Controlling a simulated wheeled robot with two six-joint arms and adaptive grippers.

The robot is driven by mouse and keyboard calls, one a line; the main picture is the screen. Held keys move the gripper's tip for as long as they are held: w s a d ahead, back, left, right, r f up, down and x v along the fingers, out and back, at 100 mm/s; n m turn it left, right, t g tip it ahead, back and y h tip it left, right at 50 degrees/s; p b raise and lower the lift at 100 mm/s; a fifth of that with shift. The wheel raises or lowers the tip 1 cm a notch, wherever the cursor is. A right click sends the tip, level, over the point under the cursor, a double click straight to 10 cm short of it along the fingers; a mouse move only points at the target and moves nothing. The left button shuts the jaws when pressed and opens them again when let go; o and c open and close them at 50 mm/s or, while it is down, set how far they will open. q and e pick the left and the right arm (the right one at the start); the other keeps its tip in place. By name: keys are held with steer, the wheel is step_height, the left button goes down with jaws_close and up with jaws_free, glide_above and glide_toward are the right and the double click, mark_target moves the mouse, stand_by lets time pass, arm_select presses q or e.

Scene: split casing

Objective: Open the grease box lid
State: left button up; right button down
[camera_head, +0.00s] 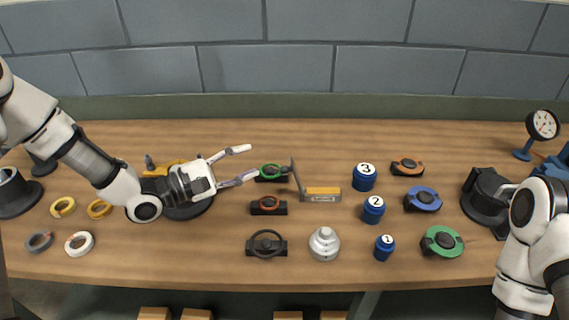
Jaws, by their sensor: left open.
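The grease box (322,194) is a small grey box with yellow-orange grease showing in its top. It sits near the middle of the wooden table. Its thin grey lid (296,176) stands upright, tilted a little, at the box's left edge, so the box appears open. My left gripper (246,163) is open and empty, with its two fingers spread and pointing right. Its fingertips are left of the lid and apart from it. My right arm shows at the right edge, but I cannot make out its gripper fingers.
A green ring part (271,171) lies close to the left fingertips, with a red ring part (268,205) and a black wheel (266,244) below. Blue numbered jars (364,177) stand right of the box. A silver domed part (324,244) stands in front.

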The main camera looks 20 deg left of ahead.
arm_select(q)
steer(key=f+b, duration=0.6)
steer(key=f, duration=0.1)
steer(key=shift+w, duration=0.2)
steer(key=shift+w+f, duration=0.15)
steer(key=shift+w+d, duration=0.2)
steer(key=x, duration=0.7)
steer(key=shift+d+r, duration=0.15)
steer(key=shift+r, duration=0.05)
steer(key=shift+s, duration=0.1)
steer(key=shift+c, duration=0.4)
jaws_close()
steer(key=shift+r, duration=0.1)
